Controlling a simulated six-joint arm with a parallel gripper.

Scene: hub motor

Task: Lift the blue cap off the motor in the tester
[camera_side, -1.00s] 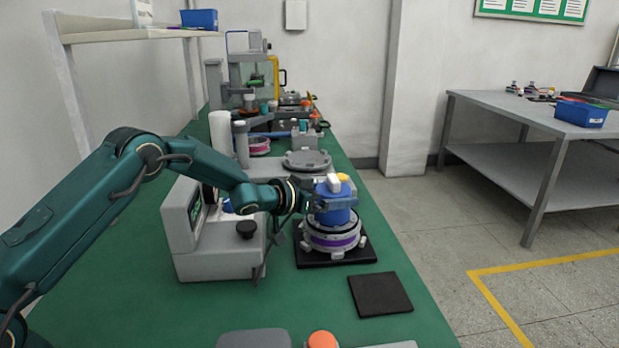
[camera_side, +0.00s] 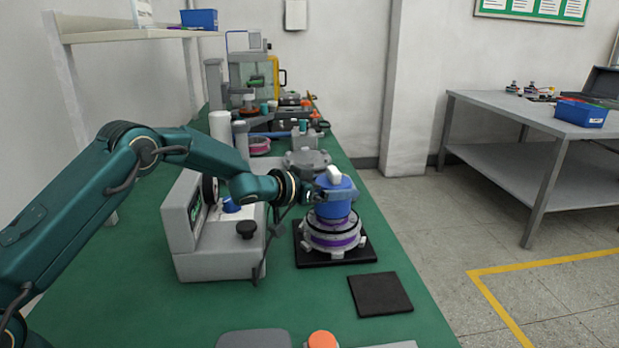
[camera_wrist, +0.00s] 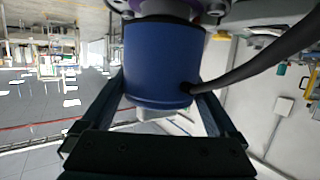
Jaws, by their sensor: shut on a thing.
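My gripper (camera_side: 334,194) is shut on the blue cap (camera_side: 333,206), from the left side. In the wrist view the blue cap (camera_wrist: 163,68) fills the space between the two fingers. The motor (camera_side: 334,238), a silver round body with a purple band, stands on a black mat directly below the cap. I cannot tell whether a narrow gap lies between cap and motor.
A bare black mat (camera_side: 380,294) lies in front of the motor. An orange round part (camera_side: 322,339) is at the near edge. A grey round plate (camera_side: 307,160) and several parts stand farther back. A dark cable (camera_wrist: 255,62) crosses the wrist view. The bench's right edge is close.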

